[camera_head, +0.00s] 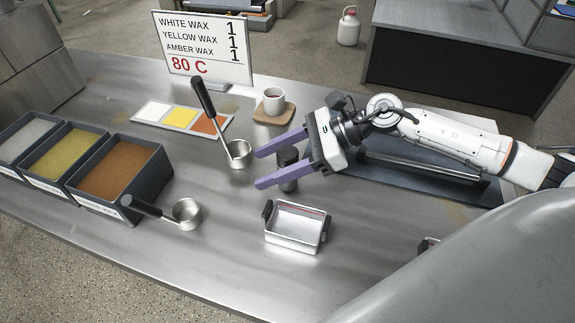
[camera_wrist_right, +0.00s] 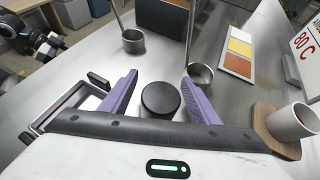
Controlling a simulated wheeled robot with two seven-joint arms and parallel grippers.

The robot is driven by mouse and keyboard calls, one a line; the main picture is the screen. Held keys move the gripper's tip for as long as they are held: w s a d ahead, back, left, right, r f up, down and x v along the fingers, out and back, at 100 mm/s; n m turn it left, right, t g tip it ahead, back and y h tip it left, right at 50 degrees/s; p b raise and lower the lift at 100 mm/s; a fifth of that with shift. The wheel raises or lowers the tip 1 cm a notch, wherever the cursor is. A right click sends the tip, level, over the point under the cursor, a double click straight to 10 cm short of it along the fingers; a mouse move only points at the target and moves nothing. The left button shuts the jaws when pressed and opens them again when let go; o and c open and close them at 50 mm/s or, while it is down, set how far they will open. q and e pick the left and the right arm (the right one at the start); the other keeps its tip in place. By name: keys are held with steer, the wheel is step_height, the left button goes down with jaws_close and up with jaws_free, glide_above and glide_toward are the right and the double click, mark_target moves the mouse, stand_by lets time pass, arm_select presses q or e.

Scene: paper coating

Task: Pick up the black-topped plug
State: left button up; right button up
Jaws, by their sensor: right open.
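The black-topped plug (camera_head: 288,168) stands upright on the steel table, a short dark cylinder. In the right wrist view its round black top (camera_wrist_right: 160,99) lies between the two purple fingers. My right gripper (camera_head: 268,167) is open, with one finger on each side of the plug. The fingers look apart from it, though the far side is partly hidden. In the right wrist view a little of my left arm (camera_wrist_right: 45,42) shows at the upper left; whether its gripper is open or shut is too small to tell.
A metal pan (camera_head: 297,228) stands just in front of the plug. Two dippers (camera_head: 239,155) (camera_head: 187,213) are to the left, near bins of wax (camera_head: 118,170). A mug (camera_head: 273,101) on a coaster and a sign (camera_head: 205,48) stand behind.

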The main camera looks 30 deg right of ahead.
steer(key=c, duration=1.2)
steer(key=shift+r, duration=0.15)
